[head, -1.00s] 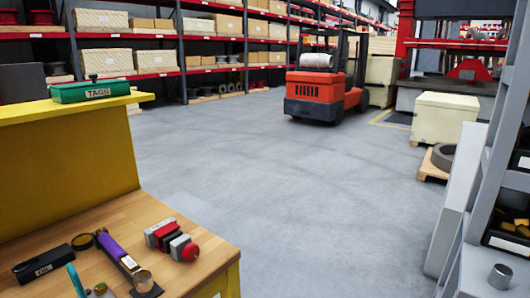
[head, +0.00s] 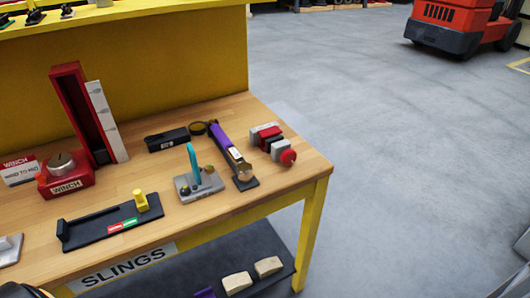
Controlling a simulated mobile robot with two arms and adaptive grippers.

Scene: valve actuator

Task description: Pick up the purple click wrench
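The purple click wrench (head: 220,137) lies on the wooden top of the workbench (head: 290,190), near its right end. It has a purple grip at the far end and a metal shaft toward the near end. A round brass-coloured part (head: 245,172) sits at its near end, above a small dark pad. Neither of my grippers can be made out in the head view. A dark shape at the bottom left corner is too cut off to identify.
Close to the wrench are a grey-and-red block with a red knob (head: 288,157), a plate with a teal handle (head: 198,185) and a black box (head: 166,140). A red winch (head: 66,175) stands left. A yellow panel (head: 150,75) rises behind. Open floor lies right.

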